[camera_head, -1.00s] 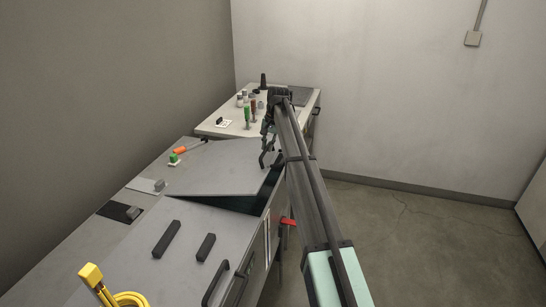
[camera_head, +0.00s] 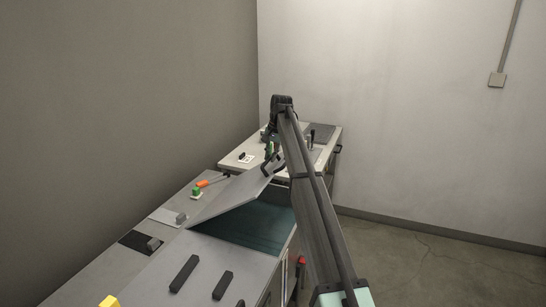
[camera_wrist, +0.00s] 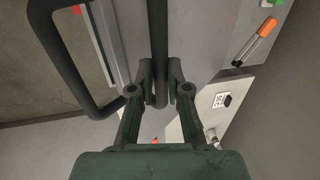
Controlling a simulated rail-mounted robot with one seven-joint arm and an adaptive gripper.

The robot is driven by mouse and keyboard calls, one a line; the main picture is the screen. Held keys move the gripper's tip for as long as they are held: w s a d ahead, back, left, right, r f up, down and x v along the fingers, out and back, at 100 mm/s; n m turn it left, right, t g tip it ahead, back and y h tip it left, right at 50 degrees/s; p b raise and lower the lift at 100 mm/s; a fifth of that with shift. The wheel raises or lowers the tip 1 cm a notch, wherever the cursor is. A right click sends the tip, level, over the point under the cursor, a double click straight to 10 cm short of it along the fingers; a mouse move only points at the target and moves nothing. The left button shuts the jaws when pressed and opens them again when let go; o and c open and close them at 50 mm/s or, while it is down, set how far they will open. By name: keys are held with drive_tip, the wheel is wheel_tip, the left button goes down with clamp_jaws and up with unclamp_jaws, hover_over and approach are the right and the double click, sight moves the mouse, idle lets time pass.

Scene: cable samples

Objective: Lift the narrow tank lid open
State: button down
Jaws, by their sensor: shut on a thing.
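The narrow tank lid (camera_head: 232,198) is a flat grey panel, tilted up steeply with its right edge raised. The tank (camera_head: 262,226) under it shows a dark teal inside. My gripper (camera_head: 272,164) is at the lid's raised edge in the head view, partly hidden by my arm. In the wrist view my gripper (camera_wrist: 160,78) has its two fingers on either side of a dark bar handle (camera_wrist: 158,40) and is shut on it. The grey lid surface (camera_wrist: 200,40) shows behind the bar. The finger contact is partly hidden.
A closed grey lid with two dark blocks (camera_head: 184,274) lies in front. An orange-handled tool (camera_head: 207,183), a green piece (camera_head: 196,194) and grey clips on pads stand along the left. A bench (camera_head: 240,162) is behind. A red-topped lever (camera_head: 301,261) is at the right side. Floor right is open.

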drive_tip(key=shift+a+f, duration=0.25)
drive_tip(key=shift+a, duration=0.15)
drive_tip(key=c, duration=1.1)
unclamp_jaws()
drive_tip(key=shift+w+a+f, duration=0.15)
drive_tip(key=shift+c, duration=0.2)
drive_tip(key=shift+w+a+f, duration=0.1)
drive_tip(key=shift+a, duration=0.1)
drive_tip(key=shift+d+r, duration=0.2)
drive_tip(key=shift+d, duration=0.1)
drive_tip(key=shift+d+r, duration=0.15)
drive_tip(key=shift+r, duration=0.1)
wheel_tip(320, 180, up, 11)
drive_tip(key=s+d, duration=0.1)
drive_tip(key=d, duration=0.1)
drive_tip(key=shift+s+r, duration=0.15)
